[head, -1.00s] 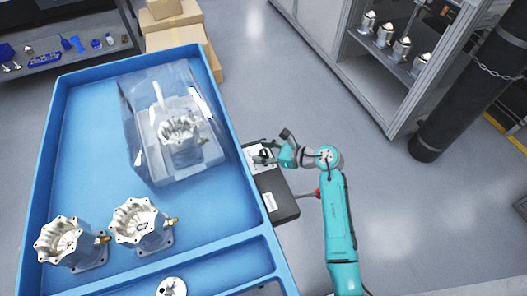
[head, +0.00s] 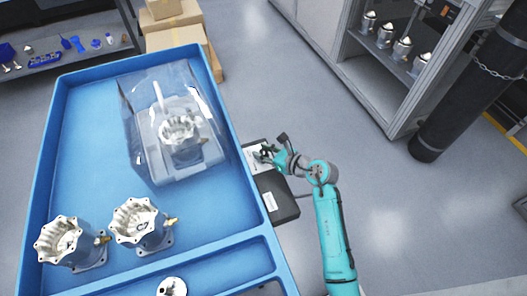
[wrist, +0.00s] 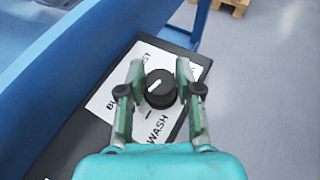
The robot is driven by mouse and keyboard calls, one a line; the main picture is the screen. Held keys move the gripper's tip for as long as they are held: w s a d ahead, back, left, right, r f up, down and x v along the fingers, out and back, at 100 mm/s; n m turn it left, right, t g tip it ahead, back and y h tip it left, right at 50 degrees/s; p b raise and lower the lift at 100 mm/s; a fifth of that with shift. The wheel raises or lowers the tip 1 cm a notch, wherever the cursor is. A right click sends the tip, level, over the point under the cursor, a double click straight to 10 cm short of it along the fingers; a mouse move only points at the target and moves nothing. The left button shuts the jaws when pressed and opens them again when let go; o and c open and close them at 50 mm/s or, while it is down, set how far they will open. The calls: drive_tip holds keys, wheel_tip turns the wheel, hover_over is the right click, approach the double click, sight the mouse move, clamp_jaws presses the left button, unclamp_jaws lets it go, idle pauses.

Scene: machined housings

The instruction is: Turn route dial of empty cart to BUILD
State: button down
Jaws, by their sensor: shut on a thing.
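The route dial (wrist: 160,88) is a round black knob with a white pointer line, on a white label plate (wrist: 106,97) in the wrist view. The pointer line runs diagonally, lower left to upper right. "WASH" reads below the dial; lettering starting "BU" is partly hidden at left, and another word ending in "ST" lies above it. My gripper (wrist: 158,82) is shut on the dial, one finger on each side. In the head view my gripper (head: 262,155) is over the dark control box (head: 272,196) beside the blue tray-topped cart (head: 222,110).
The cart holds two metal housings (head: 140,222) (head: 70,240) and another under a clear cover (head: 128,100). Cardboard boxes (head: 180,40) stand behind it. A grey cabinet (head: 370,85) and a black cylinder (head: 455,95) stand at right. Floor between is clear.

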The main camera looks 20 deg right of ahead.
drive_tip(key=shift+m+t+h, duration=0.9)
drive_tip(key=shift+m+h, duration=1.5)
drive_tip(key=shift+h, duration=0.1)
drive_tip(key=c, duration=0.8)
unclamp_jaws()
drive_tip(key=v, duration=1.2)
drive_tip(key=shift+d, duration=0.1)
